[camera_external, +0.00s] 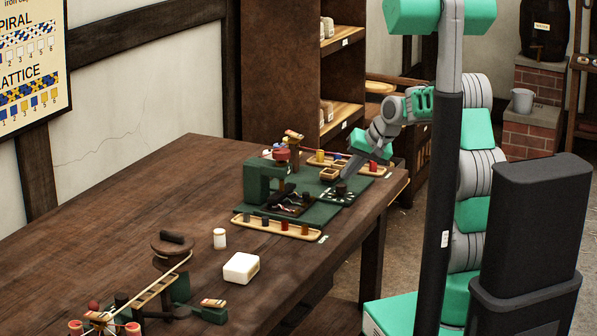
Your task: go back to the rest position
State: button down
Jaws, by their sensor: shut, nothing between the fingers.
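My gripper (352,166) is at the end of my green and grey arm, above the right edge of the wooden table (180,203). It points down and left, over the right part of a dark green board (315,213). A small dark knob-like piece (341,188) is just below the fingertips; I cannot tell whether they touch. The gripper is shut and holds nothing.
A green machine (263,182) and small wooden trays stand on the board. A wooden tray with several coloured pegs (277,227) lies at its front. A white box (241,268), a white jar (219,238) and a rope-winding device (172,249) stand nearer. The table's far left is clear.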

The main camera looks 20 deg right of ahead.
jog(key=shift+v, duration=0.85)
